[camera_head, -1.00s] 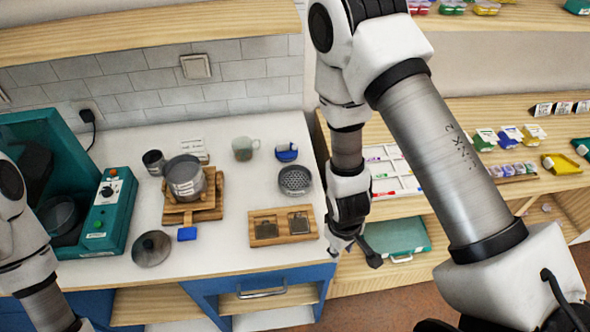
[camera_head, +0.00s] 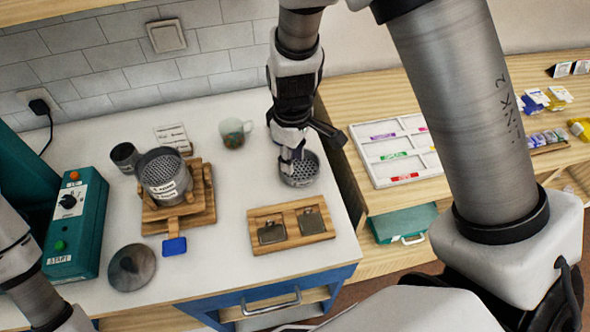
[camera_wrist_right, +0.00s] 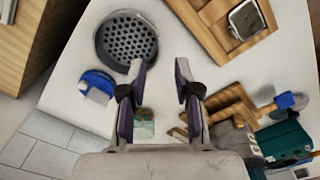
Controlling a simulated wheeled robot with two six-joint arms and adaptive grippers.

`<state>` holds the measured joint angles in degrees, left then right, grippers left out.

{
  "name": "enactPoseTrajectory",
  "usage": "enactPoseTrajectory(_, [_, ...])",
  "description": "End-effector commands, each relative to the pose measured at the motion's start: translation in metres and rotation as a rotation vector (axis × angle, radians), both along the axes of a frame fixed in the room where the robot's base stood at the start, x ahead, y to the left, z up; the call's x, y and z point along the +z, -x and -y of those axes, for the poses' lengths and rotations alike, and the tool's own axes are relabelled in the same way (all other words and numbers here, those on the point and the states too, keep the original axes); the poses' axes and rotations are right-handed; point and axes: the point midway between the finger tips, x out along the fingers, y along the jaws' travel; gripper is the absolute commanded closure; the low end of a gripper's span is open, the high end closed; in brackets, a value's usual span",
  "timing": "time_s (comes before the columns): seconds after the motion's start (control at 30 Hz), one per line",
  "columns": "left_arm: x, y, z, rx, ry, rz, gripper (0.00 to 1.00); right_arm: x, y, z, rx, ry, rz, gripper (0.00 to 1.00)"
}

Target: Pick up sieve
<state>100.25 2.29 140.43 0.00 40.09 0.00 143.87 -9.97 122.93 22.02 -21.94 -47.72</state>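A dark, round, perforated sieve (camera_head: 302,170) lies on the white worktop near its right side. My right gripper (camera_head: 290,163) is over its left part in the head view and partly hides it. In the right wrist view the sieve (camera_wrist_right: 127,38) is at upper left, with its holes facing up. There my right gripper (camera_wrist_right: 160,68) is open and empty. One fingertip is close to the sieve's rim; I cannot tell if they touch. My left gripper is out of view.
A labelled grey container (camera_head: 165,178) with a mesh-like top stands on a wooden stand (camera_head: 200,210). A wooden tray (camera_head: 265,213), a mug (camera_head: 233,133) and a teal machine (camera_head: 78,228) are nearby. A blue item (camera_wrist_right: 97,86) is beside the sieve.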

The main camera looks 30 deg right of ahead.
Motion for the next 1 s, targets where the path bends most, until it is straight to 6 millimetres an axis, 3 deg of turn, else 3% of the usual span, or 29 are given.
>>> enactPoseTrajectory(0.5, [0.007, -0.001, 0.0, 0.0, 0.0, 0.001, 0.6, -0.077, -0.001, -0.003, -0.002, 0.0, -0.002, 0.68])
enactPoseTrajectory(0.73, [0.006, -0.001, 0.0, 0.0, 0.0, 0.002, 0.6, -0.081, -0.001, -0.003, -0.001, 0.001, -0.001, 0.68])
enactPoseTrajectory(0.77, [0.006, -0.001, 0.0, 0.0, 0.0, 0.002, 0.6, -0.081, -0.001, -0.003, -0.001, 0.001, -0.001, 0.75])
enactPoseTrajectory(0.83, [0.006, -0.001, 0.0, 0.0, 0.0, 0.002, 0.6, -0.081, -0.001, -0.003, -0.001, 0.001, -0.001, 1.0])
enactPoseTrajectory(1.0, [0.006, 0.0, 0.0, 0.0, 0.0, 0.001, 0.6, -0.081, -0.001, -0.003, -0.001, 0.001, -0.001, 1.0])
